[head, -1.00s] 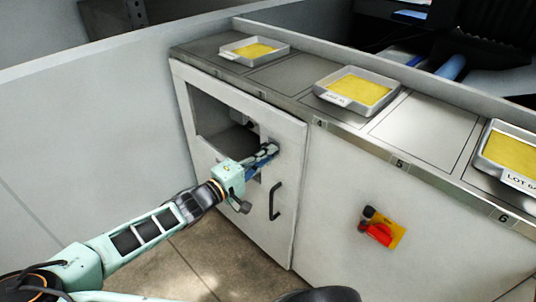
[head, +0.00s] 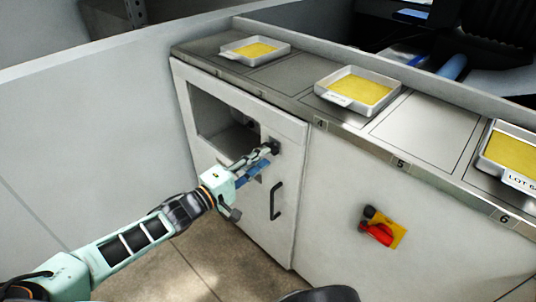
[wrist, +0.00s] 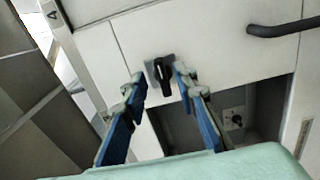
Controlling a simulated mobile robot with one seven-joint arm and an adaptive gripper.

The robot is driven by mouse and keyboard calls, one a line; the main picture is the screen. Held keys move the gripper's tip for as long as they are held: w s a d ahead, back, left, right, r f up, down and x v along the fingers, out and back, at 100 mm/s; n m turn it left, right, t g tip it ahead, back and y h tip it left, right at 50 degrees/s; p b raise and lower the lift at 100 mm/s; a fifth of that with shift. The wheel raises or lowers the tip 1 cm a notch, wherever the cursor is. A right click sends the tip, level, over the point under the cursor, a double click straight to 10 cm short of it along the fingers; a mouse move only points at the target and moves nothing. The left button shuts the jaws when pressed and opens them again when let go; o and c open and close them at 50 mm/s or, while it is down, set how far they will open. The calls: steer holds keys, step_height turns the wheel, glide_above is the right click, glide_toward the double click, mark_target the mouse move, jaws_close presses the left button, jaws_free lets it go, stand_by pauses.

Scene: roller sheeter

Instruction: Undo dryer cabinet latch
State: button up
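The dryer cabinet door (head: 235,205) is a pale panel at the front left of the counter and looks closed. Its latch (head: 274,146) is a small dark knob on a grey plate, right of the door's window opening. In the wrist view the latch (wrist: 164,76) shows as a black lever on the plate, lying between my fingertips. My gripper (head: 264,157) is open at the latch, one finger on each side (wrist: 161,80). A gap shows between the lever and the left finger; I cannot tell whether the right finger touches it.
A black bar handle (head: 276,200) is on the door below the latch. The window opening (head: 222,122) is beside my fingers. A red rotary switch (head: 378,232) on a yellow plate is on the panel to the right. Trays of yellow material (head: 357,90) stand on the counter above.

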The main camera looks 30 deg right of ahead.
steer(key=v, duration=0.8)
steer(key=shift+a, duration=0.3)
steer(key=shift+s+r, duration=0.1)
